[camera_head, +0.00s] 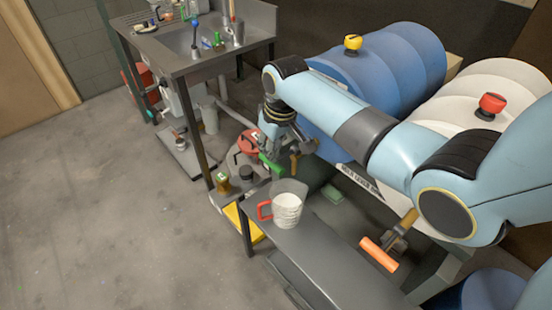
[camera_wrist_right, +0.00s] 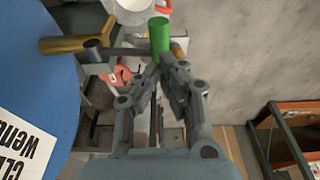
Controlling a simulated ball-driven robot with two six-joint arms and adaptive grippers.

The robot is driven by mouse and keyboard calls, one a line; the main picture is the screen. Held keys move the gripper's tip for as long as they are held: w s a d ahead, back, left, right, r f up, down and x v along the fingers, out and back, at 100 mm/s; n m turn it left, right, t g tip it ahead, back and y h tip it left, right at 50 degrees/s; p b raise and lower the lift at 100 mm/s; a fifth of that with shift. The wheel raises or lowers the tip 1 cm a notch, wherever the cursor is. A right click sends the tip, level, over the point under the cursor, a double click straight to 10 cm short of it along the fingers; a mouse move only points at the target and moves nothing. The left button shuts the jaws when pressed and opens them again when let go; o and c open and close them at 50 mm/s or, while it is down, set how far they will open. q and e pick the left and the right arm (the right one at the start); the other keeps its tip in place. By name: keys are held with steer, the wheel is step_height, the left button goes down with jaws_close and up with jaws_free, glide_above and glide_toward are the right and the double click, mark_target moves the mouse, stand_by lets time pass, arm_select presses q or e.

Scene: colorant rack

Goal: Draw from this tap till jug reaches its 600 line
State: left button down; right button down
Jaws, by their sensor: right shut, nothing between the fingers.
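The measuring jug (camera_head: 288,212), pale with a red handle, stands upright on the low steel bench, below and in front of the blue drum's tap. Its rim shows at the top of the wrist view (camera_wrist_right: 134,14). I cannot read its marks or liquid level. The brass tap (camera_head: 294,160) has a green lever (camera_head: 270,164), which also shows in the wrist view (camera_wrist_right: 160,38). My right gripper (camera_wrist_right: 166,68) is shut and empty, its fingertips close to the green lever; I cannot tell if they touch. My left gripper is out of view.
The blue drum (camera_head: 400,65) lies beside a white drum (camera_head: 495,90), whose tap has an orange lever (camera_head: 379,254). A red can (camera_head: 247,142) and small bottles stand behind the jug. A sink bench (camera_head: 170,45) stands at the back. Floor at left is clear.

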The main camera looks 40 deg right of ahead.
steer(key=shift+f+b, duration=0.85)
steer(key=shift+f, duration=0.55)
steer(key=shift+r, duration=0.1)
step_height(320, 180, up, 4)
steer(key=p, duration=0.4)
steer(key=shift+f, duration=0.2)
steer(key=shift+f, duration=0.1)
steer(key=shift+r, duration=2.55)
steer(key=shift+f, duration=0.1)
